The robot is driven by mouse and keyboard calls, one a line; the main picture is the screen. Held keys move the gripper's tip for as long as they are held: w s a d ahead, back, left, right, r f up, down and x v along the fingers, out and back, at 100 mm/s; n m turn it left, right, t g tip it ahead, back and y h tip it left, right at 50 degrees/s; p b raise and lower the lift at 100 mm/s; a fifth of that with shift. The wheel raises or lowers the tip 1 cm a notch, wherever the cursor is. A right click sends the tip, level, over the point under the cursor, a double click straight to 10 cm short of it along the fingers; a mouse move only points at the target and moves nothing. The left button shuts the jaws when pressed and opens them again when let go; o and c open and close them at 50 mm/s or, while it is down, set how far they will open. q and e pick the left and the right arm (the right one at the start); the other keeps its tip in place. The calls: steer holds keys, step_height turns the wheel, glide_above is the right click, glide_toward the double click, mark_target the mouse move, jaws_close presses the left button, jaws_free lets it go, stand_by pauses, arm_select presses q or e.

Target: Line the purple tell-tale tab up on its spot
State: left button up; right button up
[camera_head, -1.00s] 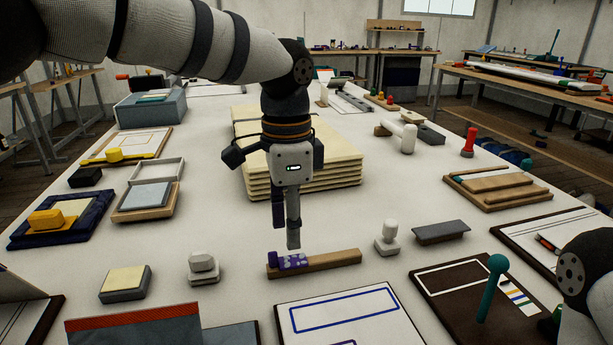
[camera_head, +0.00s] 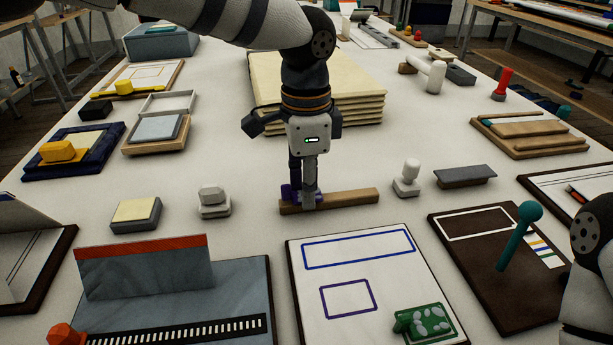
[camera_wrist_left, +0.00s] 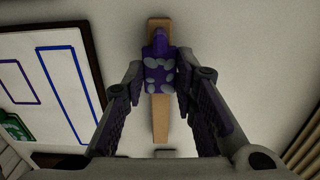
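The purple tell-tale tab (camera_head: 287,192), with pale spots, lies on a narrow wooden bar (camera_head: 350,198) near its left end. My left gripper (camera_head: 304,195) is down over it, fingers pointing down. In the left wrist view the tab (camera_wrist_left: 160,75) lies between the two fingertips, very close to both; whether they touch it I cannot tell. The white board (camera_head: 382,285) in front carries a long blue outline (camera_head: 358,250) and a smaller purple outline (camera_head: 347,299). Both outlines are empty. My right gripper is out of view.
A green spotted piece (camera_head: 425,323) sits on the white board's lower right corner. A white knobbed piece (camera_head: 406,180) and a grey block (camera_head: 465,177) stand right of the bar. A teal-knobbed post (camera_head: 518,235) rises from the dark board. A stack of cream sheets (camera_head: 355,95) lies behind the gripper.

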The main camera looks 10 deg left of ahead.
arm_select(q)
steer(key=shift+r, duration=0.2)
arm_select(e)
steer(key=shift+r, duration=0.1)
arm_select(q)
steer(key=shift+r+p, duration=0.55)
steer(key=shift+r, duration=1.9)
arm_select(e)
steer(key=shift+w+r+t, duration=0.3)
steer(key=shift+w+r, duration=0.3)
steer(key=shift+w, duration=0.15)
arm_select(q)
steer(key=shift+f, duration=0.1)
